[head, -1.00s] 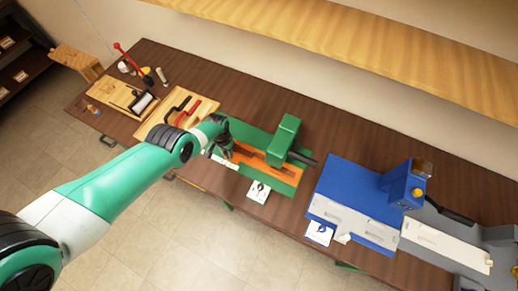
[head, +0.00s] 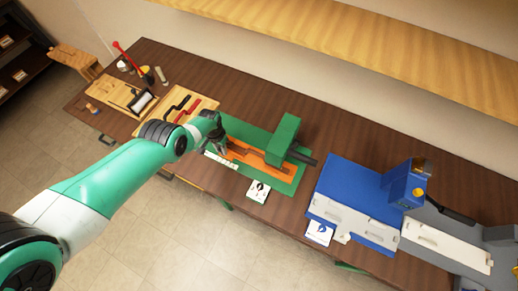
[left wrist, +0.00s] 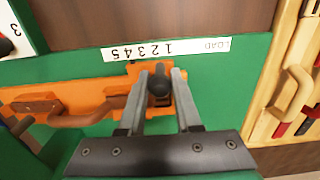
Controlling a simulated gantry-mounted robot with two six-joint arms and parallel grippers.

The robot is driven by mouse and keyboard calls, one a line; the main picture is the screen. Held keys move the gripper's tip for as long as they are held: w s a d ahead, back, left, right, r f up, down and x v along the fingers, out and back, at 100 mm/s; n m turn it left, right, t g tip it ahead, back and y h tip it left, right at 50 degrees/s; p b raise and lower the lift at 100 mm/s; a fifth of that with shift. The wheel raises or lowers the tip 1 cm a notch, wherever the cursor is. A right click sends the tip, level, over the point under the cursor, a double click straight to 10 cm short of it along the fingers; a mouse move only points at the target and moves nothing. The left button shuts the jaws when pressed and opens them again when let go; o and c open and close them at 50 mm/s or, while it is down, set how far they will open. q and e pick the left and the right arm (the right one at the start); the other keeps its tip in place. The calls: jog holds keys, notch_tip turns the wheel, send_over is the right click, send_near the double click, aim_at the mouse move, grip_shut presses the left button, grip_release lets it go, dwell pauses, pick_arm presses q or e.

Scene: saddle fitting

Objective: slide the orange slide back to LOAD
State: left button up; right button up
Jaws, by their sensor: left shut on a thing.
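The orange slide (head: 262,161) lies on the green base of the green press (head: 284,138), its right part passing under the press head. In the left wrist view the orange slide (left wrist: 80,102) carries a bent rod and a dark knob (left wrist: 158,86) near its right end. My left gripper (head: 216,143) is at the slide's left end; in the wrist view its fingers (left wrist: 161,74) are shut on the knob. The white scale strip (left wrist: 168,49) reads LOAD, 1 to 5, upside down; LOAD is at its right end, right of the knob. My right gripper is not in view.
A wooden tray (head: 205,103) with black and red tools stands left of the green base. A blue station (head: 345,185) stands to the right. Bare brown tabletop lies behind the base.

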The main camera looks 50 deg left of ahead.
pick_arm(q)
jog(key=shift+s+a, duration=0.35)
jog(key=shift+a, duration=0.45)
